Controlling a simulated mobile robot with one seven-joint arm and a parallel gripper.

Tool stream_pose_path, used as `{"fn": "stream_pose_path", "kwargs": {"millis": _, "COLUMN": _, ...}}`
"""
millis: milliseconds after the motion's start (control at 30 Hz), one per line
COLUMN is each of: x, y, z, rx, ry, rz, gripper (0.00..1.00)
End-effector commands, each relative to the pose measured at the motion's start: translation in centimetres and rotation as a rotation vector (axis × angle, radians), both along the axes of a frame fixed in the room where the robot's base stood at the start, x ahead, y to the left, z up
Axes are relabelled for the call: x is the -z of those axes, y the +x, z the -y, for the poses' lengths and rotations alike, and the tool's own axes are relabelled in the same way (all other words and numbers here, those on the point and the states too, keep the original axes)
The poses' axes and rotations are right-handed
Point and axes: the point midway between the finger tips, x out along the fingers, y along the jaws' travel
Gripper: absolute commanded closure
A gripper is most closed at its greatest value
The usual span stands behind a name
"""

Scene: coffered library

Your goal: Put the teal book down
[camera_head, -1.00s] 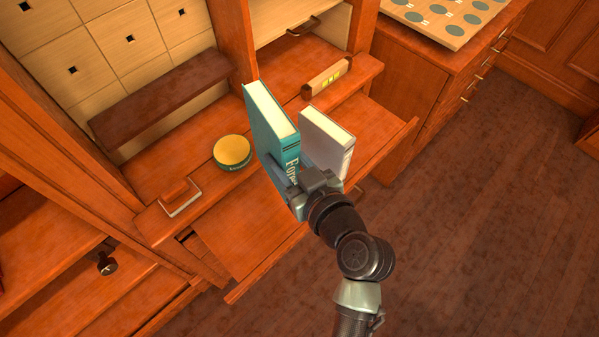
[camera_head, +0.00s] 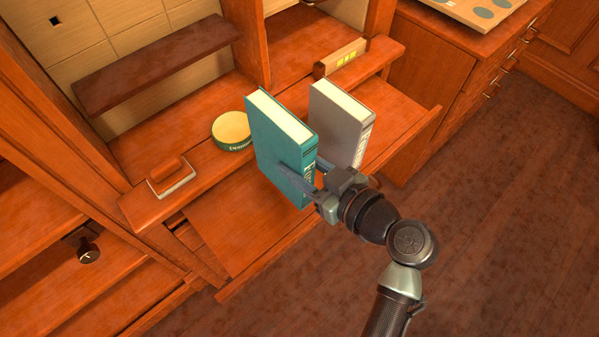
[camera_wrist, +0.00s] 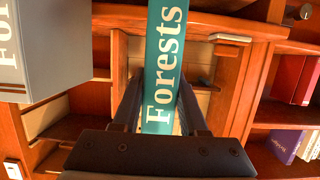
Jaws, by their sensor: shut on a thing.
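The teal book (camera_head: 273,150) stands upright over the pull-out wooden shelf (camera_head: 235,225) in the head view. My gripper (camera_head: 302,182) is shut on it, one finger on each side near the spine. In the wrist view the spine of the teal book (camera_wrist: 163,60) reads "Forests" and sits between the two fingers of my gripper (camera_wrist: 160,110). I cannot tell whether the book's lower edge touches the shelf, as my gripper and the book hide it.
A grey book (camera_head: 338,125) stands upright just right of the teal book. A round yellow-topped tin (camera_head: 231,130) and a wooden-handled block (camera_head: 171,178) sit on the ledge behind. The shelf's left part is clear. A brown board (camera_head: 160,62) lies farther back.

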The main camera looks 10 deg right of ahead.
Motion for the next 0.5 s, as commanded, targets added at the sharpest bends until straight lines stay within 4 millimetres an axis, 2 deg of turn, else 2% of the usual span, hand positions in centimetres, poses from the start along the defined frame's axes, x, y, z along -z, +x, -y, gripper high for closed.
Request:
{"fn": "stream_pose_path", "kwargs": {"millis": 267, "x": 3.3, "y": 0.0, "z": 0.0, "rx": 0.000, "ry": 0.003, "rz": 0.002, "gripper": 1.00}}
{"fn": "stream_pose_path", "kwargs": {"millis": 500, "x": 3.5, "y": 0.0, "z": 0.0, "rx": 0.000, "ry": 0.001, "rz": 0.005, "gripper": 1.00}}
